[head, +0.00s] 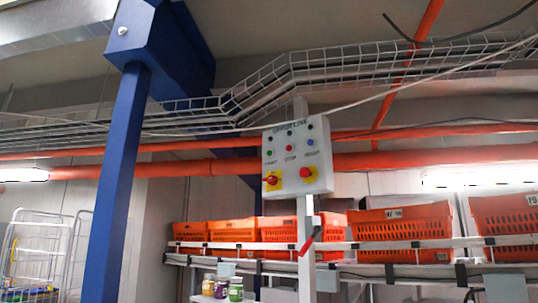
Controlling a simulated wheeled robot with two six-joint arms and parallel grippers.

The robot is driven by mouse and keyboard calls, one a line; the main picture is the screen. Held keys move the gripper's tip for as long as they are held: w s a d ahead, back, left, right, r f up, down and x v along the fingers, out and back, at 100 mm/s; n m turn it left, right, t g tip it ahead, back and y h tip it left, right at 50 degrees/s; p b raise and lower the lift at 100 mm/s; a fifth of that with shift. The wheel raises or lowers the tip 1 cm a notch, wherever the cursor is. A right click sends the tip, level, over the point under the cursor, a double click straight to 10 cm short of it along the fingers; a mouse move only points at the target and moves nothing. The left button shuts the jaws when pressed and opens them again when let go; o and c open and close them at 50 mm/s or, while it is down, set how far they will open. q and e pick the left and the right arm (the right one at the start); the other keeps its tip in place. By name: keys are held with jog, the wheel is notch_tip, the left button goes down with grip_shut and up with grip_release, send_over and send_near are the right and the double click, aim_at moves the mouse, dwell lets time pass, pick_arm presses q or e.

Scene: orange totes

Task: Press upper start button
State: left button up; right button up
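A pale control box (297,192) is mounted on a white post in the middle of the head view, facing me at a slight angle. Its upper part has two rows of small round buttons or lamps. A green button (269,153) is at the left, above a label that seems to read START. A small dark round element (269,140) sits above it. A red button (289,145) and a blue button (310,142) are to the right. Lower are a red rotary switch (271,183) on yellow and a red mushroom button (306,173). Neither gripper is in view.
Several orange totes (405,220) stand on a conveyor rack behind the post. A blue column (110,190) rises at left, near a white wire cart (40,245). A red lever-like part (311,240) is on the post. Jars (221,288) stand below.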

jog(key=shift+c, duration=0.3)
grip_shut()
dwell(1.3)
